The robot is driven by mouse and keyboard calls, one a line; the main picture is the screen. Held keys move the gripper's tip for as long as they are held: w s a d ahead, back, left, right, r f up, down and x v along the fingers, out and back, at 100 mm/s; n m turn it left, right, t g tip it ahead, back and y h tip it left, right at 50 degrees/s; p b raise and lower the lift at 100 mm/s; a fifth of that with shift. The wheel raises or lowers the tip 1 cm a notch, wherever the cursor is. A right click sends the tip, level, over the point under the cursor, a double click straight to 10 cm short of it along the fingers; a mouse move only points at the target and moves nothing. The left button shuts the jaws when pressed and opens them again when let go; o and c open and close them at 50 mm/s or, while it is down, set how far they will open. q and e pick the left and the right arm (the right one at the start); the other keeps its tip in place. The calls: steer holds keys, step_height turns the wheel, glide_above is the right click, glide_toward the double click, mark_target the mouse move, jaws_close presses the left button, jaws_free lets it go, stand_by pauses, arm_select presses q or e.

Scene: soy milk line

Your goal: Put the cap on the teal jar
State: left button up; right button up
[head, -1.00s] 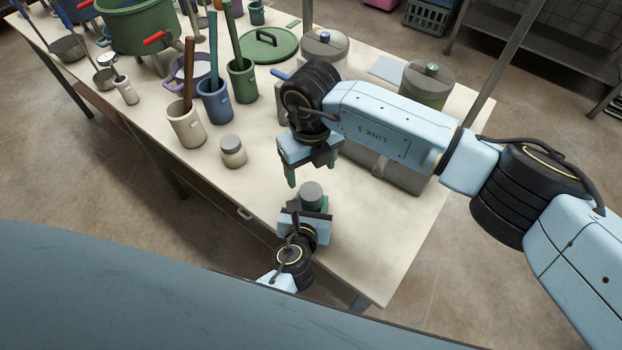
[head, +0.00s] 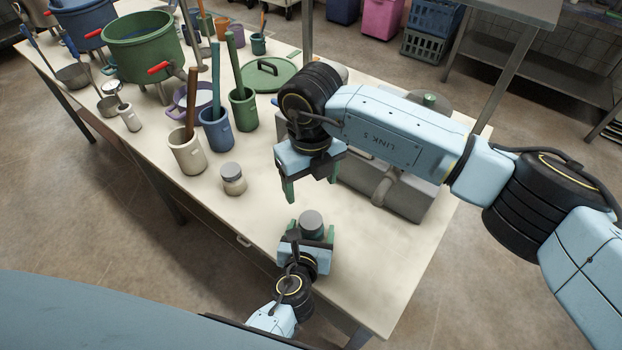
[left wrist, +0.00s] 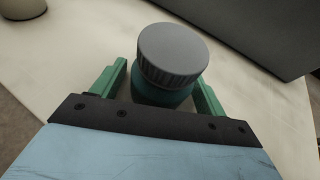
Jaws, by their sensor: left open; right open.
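The teal jar (left wrist: 160,95) stands upright on the table with the grey ribbed cap (left wrist: 172,55) sitting level on its top. In the head view the cap (head: 312,222) hides most of the jar. My left gripper (left wrist: 165,85) is open, with one green finger on each side of the jar and a visible gap at each side. It also shows low in the head view (head: 311,236). My right gripper (head: 310,188) is open and empty, with its fingers pointing down, above and behind the capped jar.
A small glass jar with a grey lid (head: 233,178) stands to the left. Beige (head: 188,152), blue (head: 216,130) and green (head: 243,109) utensil holders stand behind it. A grey metal box (head: 388,185) is at the right, partly behind my right arm. The table front is clear.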

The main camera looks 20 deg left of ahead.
arm_select(q)
steer(key=shift+s, duration=0.1)
steer(key=p+v, duration=0.1)
steer(key=v, duration=1.2)
